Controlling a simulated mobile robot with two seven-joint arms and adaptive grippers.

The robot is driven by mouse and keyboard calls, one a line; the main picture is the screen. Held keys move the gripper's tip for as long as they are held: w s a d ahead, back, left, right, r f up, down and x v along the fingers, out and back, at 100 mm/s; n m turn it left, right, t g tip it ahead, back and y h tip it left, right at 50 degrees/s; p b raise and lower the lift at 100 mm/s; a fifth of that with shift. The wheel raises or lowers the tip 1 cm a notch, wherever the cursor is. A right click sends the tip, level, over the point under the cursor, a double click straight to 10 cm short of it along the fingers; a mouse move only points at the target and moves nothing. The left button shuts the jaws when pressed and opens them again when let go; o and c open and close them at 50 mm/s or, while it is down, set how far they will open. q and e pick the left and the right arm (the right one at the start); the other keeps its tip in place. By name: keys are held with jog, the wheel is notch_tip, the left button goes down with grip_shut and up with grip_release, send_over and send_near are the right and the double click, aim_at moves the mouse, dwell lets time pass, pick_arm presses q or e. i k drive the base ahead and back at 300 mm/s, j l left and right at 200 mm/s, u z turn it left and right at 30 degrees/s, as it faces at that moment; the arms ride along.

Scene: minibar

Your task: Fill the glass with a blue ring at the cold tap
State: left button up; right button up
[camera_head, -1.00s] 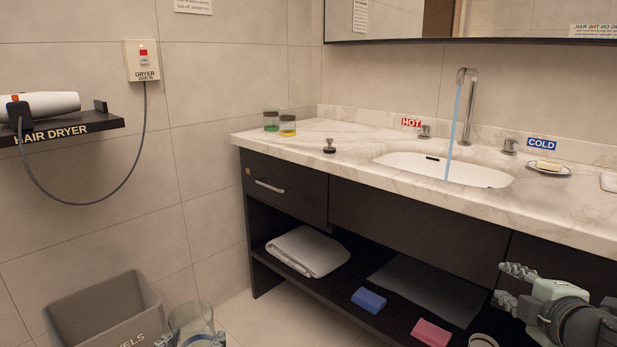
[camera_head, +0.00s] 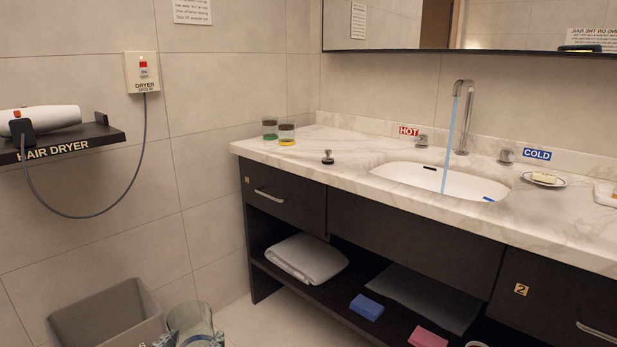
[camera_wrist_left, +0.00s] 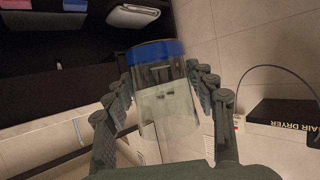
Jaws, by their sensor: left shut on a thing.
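My left gripper (camera_head: 195,338) is at the bottom edge of the head view, beside the grey bin and low in front of the counter. It is shut around a clear glass (camera_head: 192,318). In the left wrist view the glass (camera_wrist_left: 165,110) sits between the gripper's fingers (camera_wrist_left: 165,100), with a blue ring (camera_wrist_left: 158,52) at its far end. The cold tap (camera_head: 506,156) is a metal knob beside the COLD sign (camera_head: 537,154). A bluish stream (camera_head: 449,140) falls from the spout (camera_head: 463,88) into the sink (camera_head: 420,174). My right gripper is out of view.
The hot tap (camera_head: 422,140) is left of the spout. Two glasses (camera_head: 287,134), with yellow and green rings, stand at the counter's left end. A black stopper (camera_head: 328,157) and soap dish (camera_head: 544,180) are on the counter. The grey bin (camera_head: 105,315) stands at lower left.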

aim_at(506, 156)
jog(key=i+j, duration=0.35)
jog(key=i+j+z, duration=0.1)
jog(key=z, duration=0.35)
jog(key=i+j+z, duration=0.1)
jog(key=j+z, duration=0.2)
jog(key=z, duration=0.2)
